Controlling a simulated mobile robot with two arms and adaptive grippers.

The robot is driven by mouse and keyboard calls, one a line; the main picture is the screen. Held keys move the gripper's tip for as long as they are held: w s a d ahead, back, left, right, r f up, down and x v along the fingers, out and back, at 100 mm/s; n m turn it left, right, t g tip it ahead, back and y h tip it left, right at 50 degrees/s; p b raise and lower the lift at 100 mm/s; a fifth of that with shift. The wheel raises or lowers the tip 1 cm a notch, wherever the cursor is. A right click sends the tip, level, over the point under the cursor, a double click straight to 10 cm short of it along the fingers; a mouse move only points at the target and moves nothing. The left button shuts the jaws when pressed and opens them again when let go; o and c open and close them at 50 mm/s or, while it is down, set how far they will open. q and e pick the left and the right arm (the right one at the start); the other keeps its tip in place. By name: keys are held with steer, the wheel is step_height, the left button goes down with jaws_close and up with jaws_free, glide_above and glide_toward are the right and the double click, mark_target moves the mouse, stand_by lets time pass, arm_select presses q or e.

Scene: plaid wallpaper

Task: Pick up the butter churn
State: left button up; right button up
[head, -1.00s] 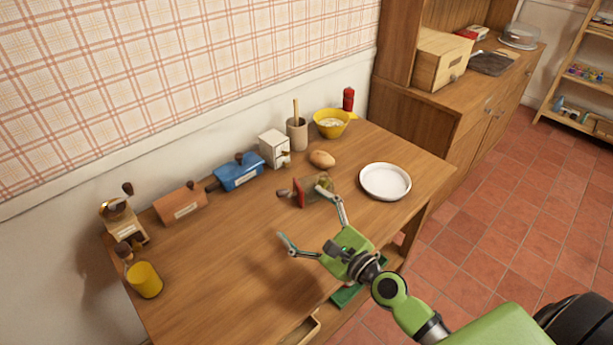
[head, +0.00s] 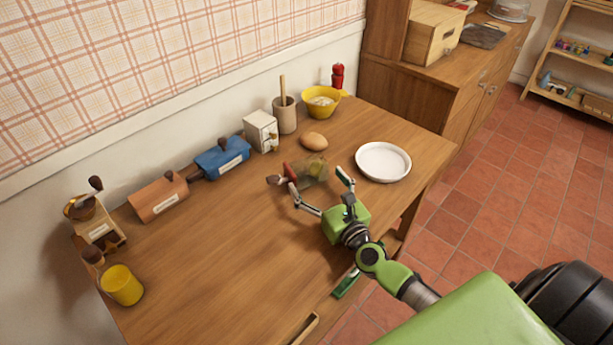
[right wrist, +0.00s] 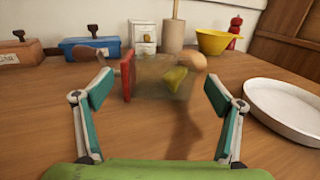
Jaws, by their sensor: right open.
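The butter churn (head: 314,168) looks like a clear glass jar lying on its side on the table, with a red end, a dark crank handle at its left and something yellow inside. In the right wrist view the churn (right wrist: 150,78) lies across the picture just beyond the fingertips. My right gripper (head: 319,183) is open on the near side of the churn, its fingers spread toward the churn's two ends; the gap between them (right wrist: 160,95) is empty. I cannot tell whether a finger touches the churn. My left gripper is not in view.
A potato-like brown item (head: 314,140) lies just behind the churn. A white plate (head: 383,162) is close on the right. The table's left middle (head: 220,240) is clear.

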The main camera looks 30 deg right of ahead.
mark_target(312, 174)
steer(key=shift+w, duration=0.35)
steer(key=shift+w+f, duration=0.1)
steer(key=shift+w, duration=2.5)
steer(key=c, duration=1.2)
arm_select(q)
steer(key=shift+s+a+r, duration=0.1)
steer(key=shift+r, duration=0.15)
arm_select(e)
steer(key=shift+d, duration=0.1)
